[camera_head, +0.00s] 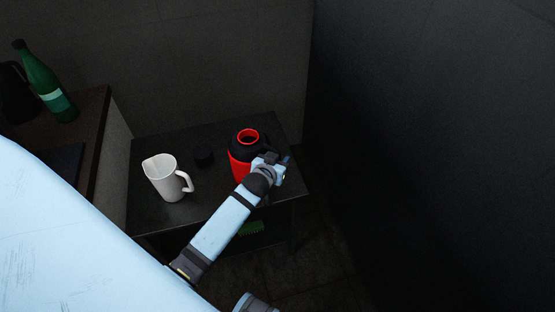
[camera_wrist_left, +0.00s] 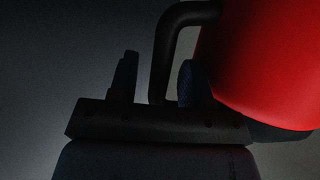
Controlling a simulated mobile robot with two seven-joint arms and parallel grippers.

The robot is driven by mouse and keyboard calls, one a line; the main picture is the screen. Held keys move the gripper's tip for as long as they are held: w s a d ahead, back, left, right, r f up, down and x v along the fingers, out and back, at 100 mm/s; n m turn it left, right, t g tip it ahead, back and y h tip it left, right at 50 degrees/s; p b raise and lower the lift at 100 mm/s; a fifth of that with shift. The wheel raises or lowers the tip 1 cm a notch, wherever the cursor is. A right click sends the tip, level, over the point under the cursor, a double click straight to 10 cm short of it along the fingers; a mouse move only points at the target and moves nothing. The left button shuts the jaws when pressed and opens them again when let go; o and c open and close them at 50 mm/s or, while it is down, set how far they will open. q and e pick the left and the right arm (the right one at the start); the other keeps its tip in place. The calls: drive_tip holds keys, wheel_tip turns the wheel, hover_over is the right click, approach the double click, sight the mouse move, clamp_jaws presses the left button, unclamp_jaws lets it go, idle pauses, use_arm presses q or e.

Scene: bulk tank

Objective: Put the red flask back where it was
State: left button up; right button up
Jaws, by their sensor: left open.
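The red flask (camera_head: 239,168) stands upright on a small dark table, with a black upper part and an open mouth with a red rim. My left gripper (camera_head: 280,161) is at the right side of the flask and hides part of it. In the left wrist view, the red flask body (camera_wrist_left: 270,60) fills the right side. Its black handle (camera_wrist_left: 163,55) comes down between the two fingers of my open left gripper (camera_wrist_left: 157,80). I cannot tell whether a finger touches the handle. My right gripper is not in view.
The small dark table (camera_head: 215,205) also bears a white jug (camera_head: 165,179) and a small black round piece (camera_head: 203,155). A green bottle (camera_head: 47,82) and a dark jug (camera_head: 15,95) stand on a counter at the left. A dark wall (camera_head: 430,130) rises at the right.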

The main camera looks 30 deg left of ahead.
use_arm(q)
drive_tip(key=shift+r, duration=0.15)
drive_tip(key=p+v, duration=0.1)
drive_tip(key=v, duration=1)
drive_tip(key=s+d+f+m+g+h, duration=0.1)
drive_tip(key=s+d+f+m+h, duration=0.1)
drive_tip(key=s+d, duration=0.4)
drive_tip(key=s+d+f+m+g+h, duration=0.2)
drive_tip(key=s+d+f+h, duration=0.1)
drive_tip(key=s+d, duration=0.3)
drive_tip(key=shift+s+d+h, duration=0.3)
drive_tip(key=shift+s+h, duration=0.1)
drive_tip(key=shift+s, duration=0.4)
